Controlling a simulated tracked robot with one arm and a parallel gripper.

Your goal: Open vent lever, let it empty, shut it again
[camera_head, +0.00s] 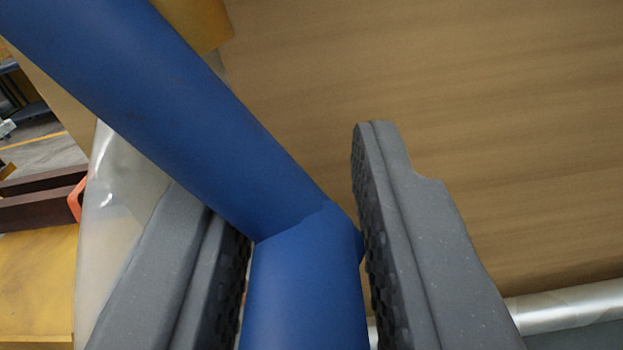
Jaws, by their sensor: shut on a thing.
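The blue vent lever (190,115) fills the middle of the head camera view. It is a thick round bar that runs from the upper left down to a bend, then continues straight down out of the frame. My gripper (305,225) is shut on the lower part of the lever, just below the bend. One grey ridged finger lies on each side of the bar. The lever's far ends and what it is mounted on are out of view or hidden.
A wide brown surface (440,110) stands behind the lever. A silvery pipe (565,305) runs along the lower right. At the left are a pale translucent sheet (115,220), a yellow surface (38,285) and dark brown beams (35,205). A yellow part (200,18) shows at the top.

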